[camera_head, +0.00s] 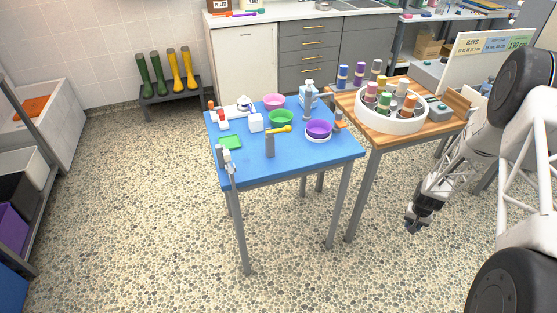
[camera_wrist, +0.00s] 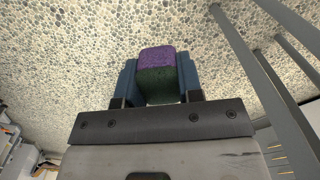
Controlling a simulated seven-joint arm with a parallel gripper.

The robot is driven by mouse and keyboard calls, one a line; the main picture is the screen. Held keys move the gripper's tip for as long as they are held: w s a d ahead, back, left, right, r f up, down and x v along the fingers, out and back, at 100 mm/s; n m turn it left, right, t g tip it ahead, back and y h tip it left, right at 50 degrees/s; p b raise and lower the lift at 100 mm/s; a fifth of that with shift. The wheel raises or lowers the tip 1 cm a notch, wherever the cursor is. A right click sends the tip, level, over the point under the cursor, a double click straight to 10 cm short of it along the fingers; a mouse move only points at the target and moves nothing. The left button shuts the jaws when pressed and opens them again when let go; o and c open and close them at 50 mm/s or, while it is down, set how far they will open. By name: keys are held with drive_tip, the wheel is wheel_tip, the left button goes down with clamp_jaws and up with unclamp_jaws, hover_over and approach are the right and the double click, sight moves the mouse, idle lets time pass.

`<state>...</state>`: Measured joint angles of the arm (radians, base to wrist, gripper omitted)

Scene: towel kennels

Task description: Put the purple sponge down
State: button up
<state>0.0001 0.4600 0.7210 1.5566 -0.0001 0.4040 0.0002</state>
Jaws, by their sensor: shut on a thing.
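My gripper (camera_head: 412,222) is in the right part of the head view, low over the pebbled floor, in front of the wooden table and right of the blue table. In the wrist view my gripper (camera_wrist: 159,80) is shut on the purple sponge (camera_wrist: 157,59), which sits between its two blue fingers. The sponge is purple on one part and dark green on the other. In the head view the sponge cannot be made out at the gripper.
The blue table (camera_head: 310,168) bears a green sponge (camera_head: 231,142), bowls and bottles. The wooden table (camera_head: 390,142) bears a round white tray (camera_head: 389,125) with several coloured rolls. Grey table legs (camera_wrist: 262,75) stand close on the right in the wrist view. Floor lies open at front.

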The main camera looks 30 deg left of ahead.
idle(0.5)
drive_tip(key=w+a+r, duration=0.6)
drive_tip(key=r, duration=0.4)
drive_tip(key=w+a+r, duration=0.5)
drive_tip(key=a+r, duration=0.1)
drive_tip(key=r, duration=0.4)
drive_tip(key=w+a+r, duration=0.6)
drive_tip(key=a+r, duration=0.1)
drive_tip(key=r, duration=0.4)
drive_tip(key=s+a+r+n, duration=0.1)
drive_tip(key=s+a, duration=0.1)
drive_tip(key=a, duration=0.6)
drive_tip(key=s+a+r+n, duration=0.1)
drive_tip(key=s+a+n, duration=0.1)
drive_tip(key=a, duration=0.5)
drive_tip(key=s+a+n, duration=0.2)
drive_tip(key=a, duration=0.6)
drive_tip(key=shift+a+r, duration=0.35)
drive_tip(key=shift+r, duration=0.05)
drive_tip(key=s+a+n, duration=0.4)
drive_tip(key=s+a, duration=0.3)
drive_tip(key=a, duration=0.6)
drive_tip(key=shift+s+a+f, duration=0.15)
drive_tip(key=shift+a+f, duration=0.1)
drive_tip(key=shift+f, duration=0.15)
